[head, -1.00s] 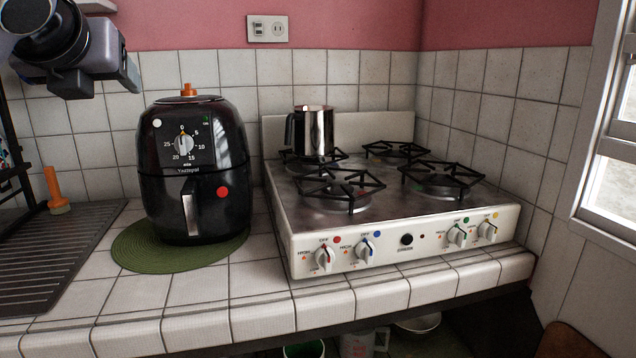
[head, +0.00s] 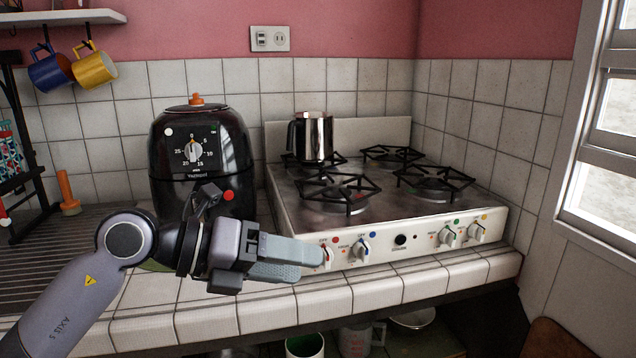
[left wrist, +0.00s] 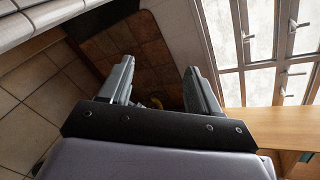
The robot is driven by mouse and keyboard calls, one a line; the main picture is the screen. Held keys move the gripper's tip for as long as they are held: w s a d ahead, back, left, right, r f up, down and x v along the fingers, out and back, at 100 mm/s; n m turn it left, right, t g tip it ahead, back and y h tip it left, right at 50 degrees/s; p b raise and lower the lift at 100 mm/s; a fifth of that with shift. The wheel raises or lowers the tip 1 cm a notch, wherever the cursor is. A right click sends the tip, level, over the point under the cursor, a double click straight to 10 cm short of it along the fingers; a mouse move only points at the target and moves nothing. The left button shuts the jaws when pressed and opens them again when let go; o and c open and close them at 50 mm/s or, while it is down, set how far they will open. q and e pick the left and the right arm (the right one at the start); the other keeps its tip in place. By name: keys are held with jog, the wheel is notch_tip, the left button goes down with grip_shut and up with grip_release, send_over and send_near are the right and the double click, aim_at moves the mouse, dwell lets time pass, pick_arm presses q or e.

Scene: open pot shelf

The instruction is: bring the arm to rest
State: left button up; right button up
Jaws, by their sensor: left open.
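My left gripper (head: 290,262) reaches in from the lower left in the head view and points right. It is in front of the counter edge and hides part of the black air fryer's lower body and the left end of the stove front. In the left wrist view its two fingers (left wrist: 159,90) stand apart with nothing between them. My right gripper is not in view.
The black air fryer (head: 228,150) stands behind my arm. The white stove (head: 420,240) carries a steel pot (head: 312,138). Blue (head: 48,72) and yellow mugs (head: 94,70) hang at upper left. A window (left wrist: 275,45) and wooden surface (left wrist: 260,122) show in the wrist view.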

pick_arm(q)
jog(key=s+a+f+n+t+y+p, duration=0.15)
jog(key=a+f+n+t, duration=0.5)
jog(key=n, duration=0.75)
jog(key=s+a+f+n+t+y+p, duration=0.1)
jog(key=a+f+n+t+y+p, duration=0.2)
jog(key=f+n+t, duration=0.9)
jog(key=s+a+f+n+g+y, duration=0.3)
jog(key=s+f+n+g, duration=0.2)
jog(key=s+f, duration=0.3)
jog(key=s+a+f+n+g+y, duration=0.3)
jog(key=s+a+f+n+g, duration=0.1)
jog(key=s+f+n+g, duration=0.2)
notch_tip(320, 180, down, 3)
jog(key=shift+s+f+n+g+y, duration=0.1)
jog(key=shift+s+n+g+y, duration=0.3)
jog(key=shift+s, duration=0.85)
